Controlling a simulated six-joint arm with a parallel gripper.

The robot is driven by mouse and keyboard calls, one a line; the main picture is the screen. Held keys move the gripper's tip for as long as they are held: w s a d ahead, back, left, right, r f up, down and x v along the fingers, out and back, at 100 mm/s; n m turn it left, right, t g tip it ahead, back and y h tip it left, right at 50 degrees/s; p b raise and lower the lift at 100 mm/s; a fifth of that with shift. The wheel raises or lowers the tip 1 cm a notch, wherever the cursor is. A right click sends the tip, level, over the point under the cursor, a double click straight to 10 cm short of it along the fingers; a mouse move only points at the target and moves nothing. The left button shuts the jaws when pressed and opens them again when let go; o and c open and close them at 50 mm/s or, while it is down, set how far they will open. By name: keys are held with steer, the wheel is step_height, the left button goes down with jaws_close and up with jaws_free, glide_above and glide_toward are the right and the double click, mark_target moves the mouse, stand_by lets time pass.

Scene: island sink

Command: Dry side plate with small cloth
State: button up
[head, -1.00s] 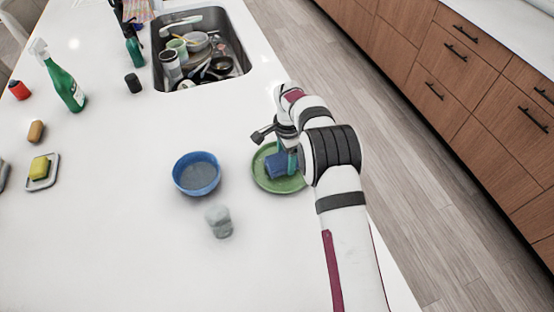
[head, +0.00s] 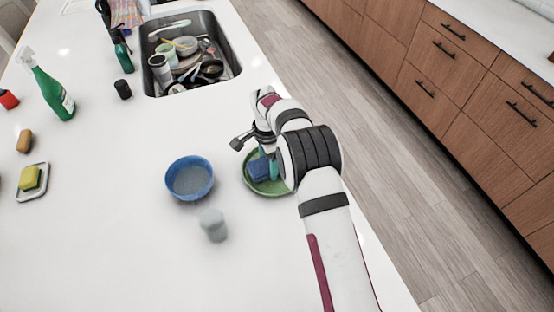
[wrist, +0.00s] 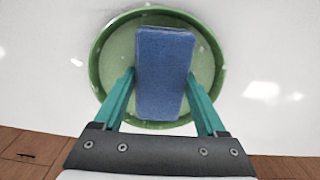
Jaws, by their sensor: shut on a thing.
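The side plate (head: 272,189) is green and round and lies flat on the white counter, partly behind my arm in the head view. It also shows in the wrist view (wrist: 115,60), with a few small pale spots on its rim. The small cloth (head: 259,170) is a blue, block-like piece over the plate. In the wrist view the cloth (wrist: 163,75) lies between the teal fingers of my gripper (wrist: 160,85), which is shut on it. The cloth appears to touch the plate, but the contact is hidden.
A blue bowl (head: 190,188) and a grey cup (head: 213,226) stand left of the plate. A sink (head: 153,83) full of dishes is beyond. A green spray bottle (head: 52,90) and a yellow sponge (head: 30,178) on a dish are at the left. The counter's right edge is close.

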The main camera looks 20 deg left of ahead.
mark_target(254, 167)
steer(key=shift+s+a, duration=1.4)
steer(key=shift+w+d, duration=3.45)
steer(key=shift+s+a, duration=3.55)
step_height(254, 167, up, 10)
steer(key=shift+d+f, duration=0.1)
steer(key=shift+f, duration=0.05)
